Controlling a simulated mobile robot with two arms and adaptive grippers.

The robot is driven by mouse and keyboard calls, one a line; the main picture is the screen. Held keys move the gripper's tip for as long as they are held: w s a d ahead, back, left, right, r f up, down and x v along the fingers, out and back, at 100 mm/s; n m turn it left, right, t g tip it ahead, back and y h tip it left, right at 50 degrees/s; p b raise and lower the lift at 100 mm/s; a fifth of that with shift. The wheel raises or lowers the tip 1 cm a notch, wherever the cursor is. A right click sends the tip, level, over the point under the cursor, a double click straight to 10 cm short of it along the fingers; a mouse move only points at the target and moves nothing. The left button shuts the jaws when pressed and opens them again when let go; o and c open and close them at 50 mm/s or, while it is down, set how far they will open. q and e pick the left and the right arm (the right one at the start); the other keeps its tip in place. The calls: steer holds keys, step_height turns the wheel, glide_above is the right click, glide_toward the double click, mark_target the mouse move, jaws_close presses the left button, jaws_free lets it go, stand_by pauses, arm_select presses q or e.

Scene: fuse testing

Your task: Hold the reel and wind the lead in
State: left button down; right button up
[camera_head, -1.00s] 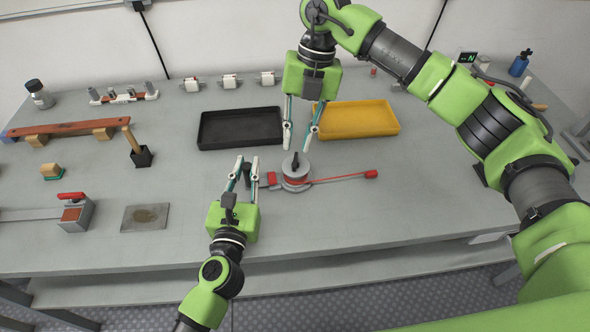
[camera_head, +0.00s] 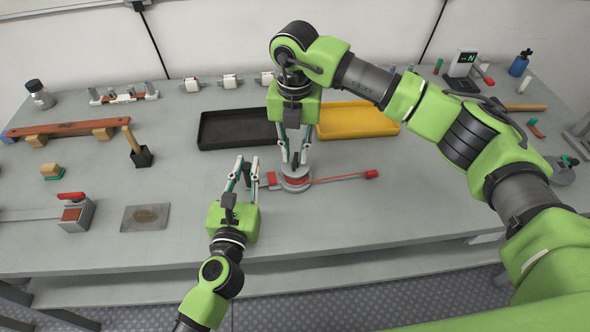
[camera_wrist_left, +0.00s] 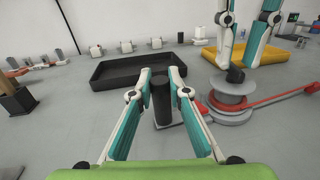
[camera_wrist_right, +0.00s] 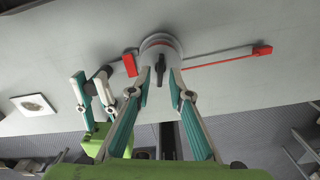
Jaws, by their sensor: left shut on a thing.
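The grey reel (camera_head: 296,184) stands on the bench with a dark knob (camera_wrist_right: 159,70) on top. Its red lead (camera_head: 335,179) runs out to the right and ends in a red plug (camera_head: 371,174). My left gripper (camera_head: 247,163) is shut on the dark upright handle (camera_wrist_left: 160,98) beside the reel; a red part (camera_wrist_right: 130,65) lies between handle and reel. My right gripper (camera_head: 293,158) points down over the reel. Its fingers are apart on either side of the knob, with gaps visible in the right wrist view (camera_wrist_right: 160,75).
A black tray (camera_head: 203,133) and a yellow tray (camera_head: 390,123) lie behind the reel. A box with a red handle (camera_head: 75,213) and a flat grey plate (camera_head: 146,217) are at left. The bench right of the plug is mostly clear.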

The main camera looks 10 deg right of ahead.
steer(key=shift+f, duration=0.6)
jaws_close()
